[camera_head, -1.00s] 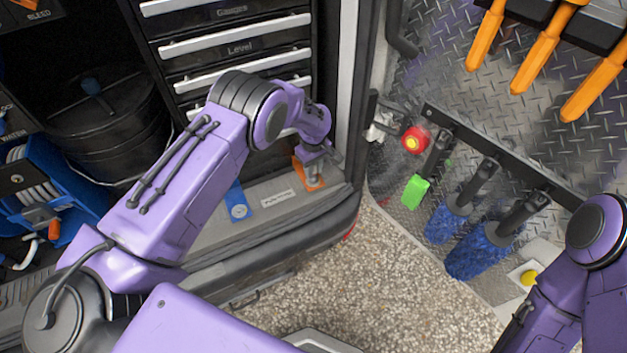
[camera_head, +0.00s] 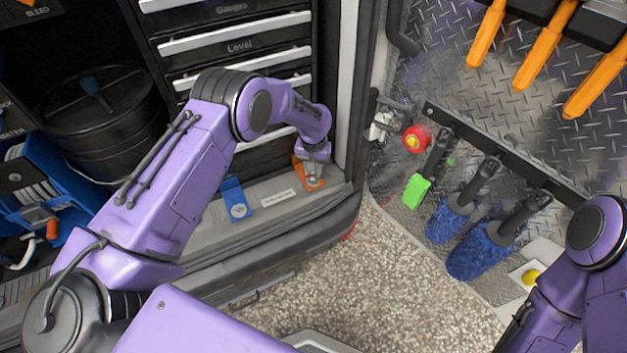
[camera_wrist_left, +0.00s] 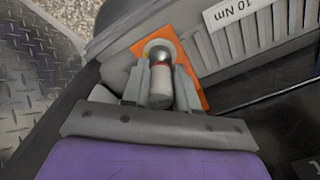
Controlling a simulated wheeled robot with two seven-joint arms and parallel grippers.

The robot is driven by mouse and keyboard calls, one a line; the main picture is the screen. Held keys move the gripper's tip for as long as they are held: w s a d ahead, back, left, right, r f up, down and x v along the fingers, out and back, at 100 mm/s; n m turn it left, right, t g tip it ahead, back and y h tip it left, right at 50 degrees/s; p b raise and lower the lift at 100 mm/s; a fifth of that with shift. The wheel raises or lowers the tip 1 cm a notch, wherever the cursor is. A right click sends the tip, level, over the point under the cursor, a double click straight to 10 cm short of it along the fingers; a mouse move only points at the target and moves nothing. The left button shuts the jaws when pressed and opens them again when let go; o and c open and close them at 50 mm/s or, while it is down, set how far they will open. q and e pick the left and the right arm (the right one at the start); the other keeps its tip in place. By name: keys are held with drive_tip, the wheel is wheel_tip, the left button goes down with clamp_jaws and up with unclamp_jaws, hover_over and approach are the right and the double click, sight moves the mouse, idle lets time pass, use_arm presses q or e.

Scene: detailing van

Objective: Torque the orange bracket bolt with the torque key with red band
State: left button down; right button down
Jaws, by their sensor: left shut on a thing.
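The orange bracket (camera_head: 308,182) is fixed on the van's grey sill below the drawers, and it also shows in the left wrist view (camera_wrist_left: 196,92). My left gripper (camera_wrist_left: 161,78) is shut on the torque key with red band (camera_wrist_left: 160,92), a short pale cylinder with a red ring and a metal end. The key's metal end is over the bracket's round end, where it hides the bolt. I cannot tell whether key and bolt touch. In the head view my left wrist (camera_head: 316,150) partly covers the bracket. My right gripper is out of view.
A blue bracket (camera_head: 236,200) is on the sill to the left, with a white label (camera_head: 278,198) between the two. The label by the orange bracket reads 10 Nm in the wrist view. Drawers (camera_head: 240,65) rise behind. Brushes (camera_head: 480,250) hang on the door at right.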

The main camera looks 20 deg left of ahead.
use_arm(q)
drive_tip(key=shift+s+f, duration=0.1)
drive_tip(key=m, duration=0.4)
drive_tip(key=shift+f+m+b, duration=0.1)
drive_tip(key=shift+m+b, duration=0.3)
drive_tip(key=m, duration=0.4)
drive_tip(key=shift+m, duration=0.3)
drive_tip(key=shift+r, duration=0.2)
drive_tip(key=shift+r+p, duration=1.9)
drive_tip(key=shift+r, duration=0.5)
drive_tip(key=shift+r, duration=0.1)
wheel_tip(320, 180, up, 9)
drive_tip(key=p, duration=0.7)
